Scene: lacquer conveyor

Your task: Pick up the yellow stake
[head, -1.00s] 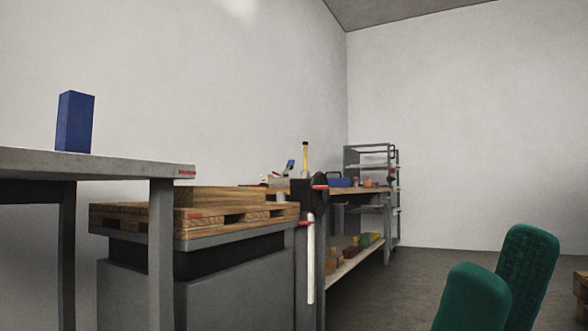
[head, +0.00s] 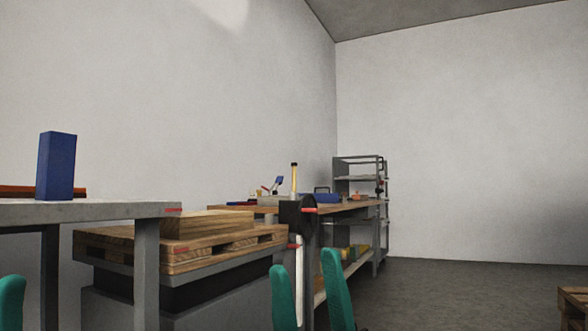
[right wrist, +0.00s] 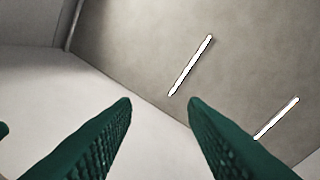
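A thin yellow upright stake with a dark top (head: 294,180) shows in the head view, left of centre. Its lower end is hidden behind a black round part, so I cannot tell what it stands on. My right gripper (head: 308,266) is open and empty. Its two green fingers point up in the lower middle of the head view, below the stake in the picture and apart from it. They also show spread in the right wrist view (right wrist: 160,101), with nothing between them. One green finger of my left gripper (head: 10,298) shows at the lower left edge.
A grey table (head: 100,209) with a blue block (head: 57,166) stands at left. A wooden pallet (head: 190,262) is beside it. A workbench (head: 350,211) with several small items and a grey shelf (head: 362,180) stand behind. The floor at right is mostly clear.

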